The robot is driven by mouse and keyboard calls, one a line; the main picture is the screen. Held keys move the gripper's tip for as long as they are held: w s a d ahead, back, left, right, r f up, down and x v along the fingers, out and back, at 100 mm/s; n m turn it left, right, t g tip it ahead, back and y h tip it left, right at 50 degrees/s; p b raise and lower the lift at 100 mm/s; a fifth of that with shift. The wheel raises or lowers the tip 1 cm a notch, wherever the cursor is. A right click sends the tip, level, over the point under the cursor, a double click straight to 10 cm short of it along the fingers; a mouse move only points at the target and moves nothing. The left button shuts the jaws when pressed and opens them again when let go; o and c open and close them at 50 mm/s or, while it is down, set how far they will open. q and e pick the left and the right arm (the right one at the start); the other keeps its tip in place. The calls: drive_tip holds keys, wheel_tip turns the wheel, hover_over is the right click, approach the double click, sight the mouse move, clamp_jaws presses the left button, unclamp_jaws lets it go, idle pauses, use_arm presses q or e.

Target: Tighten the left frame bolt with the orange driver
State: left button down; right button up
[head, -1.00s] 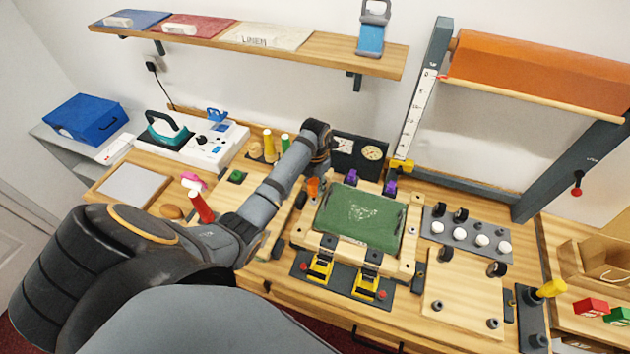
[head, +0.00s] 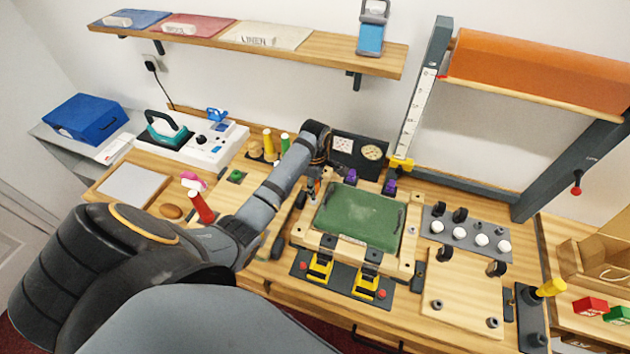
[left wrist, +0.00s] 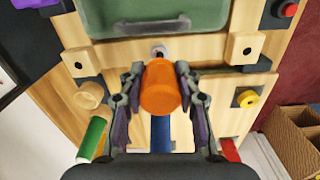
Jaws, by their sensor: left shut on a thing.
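My left gripper (left wrist: 160,92) is shut on the orange driver (left wrist: 161,90), with one finger on each side of its handle. In the head view, the gripper (head: 313,186) is at the left side of the wooden frame (head: 324,240) around the green panel (head: 352,225). The fingers hide most of the driver there. In the left wrist view, a small metal bolt head (left wrist: 157,51) shows just past the handle, at the frame's edge. The handle hides the driver's tip, so I cannot tell whether it touches the bolt. My right gripper is not in view.
Yellow clamps (head: 319,267) stand at the frame's front edge. A red upright tool (head: 201,207) and a yellow one (head: 268,143) stand on the left of the counter. A grey tray with white knobs (head: 460,234) is to the right. A shelf (head: 330,58) hangs above.

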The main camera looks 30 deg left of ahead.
use_arm(q)
drive_tip(key=c, duration=1.2)
unclamp_jaws()
drive_tip(key=shift+o, duration=0.2)
drive_tip(key=n, duration=0.3)
drive_tip(key=shift+n, duration=0.4)
drive_tip(key=n, duration=0.4)
drive_tip(key=shift+w+a, duration=0.1)
drive_tip(key=shift+w, duration=0.05)
drive_tip(key=n, duration=0.7)
drive_tip(key=shift+w, duration=0.15)
drive_tip(key=shift+c, duration=0.3)
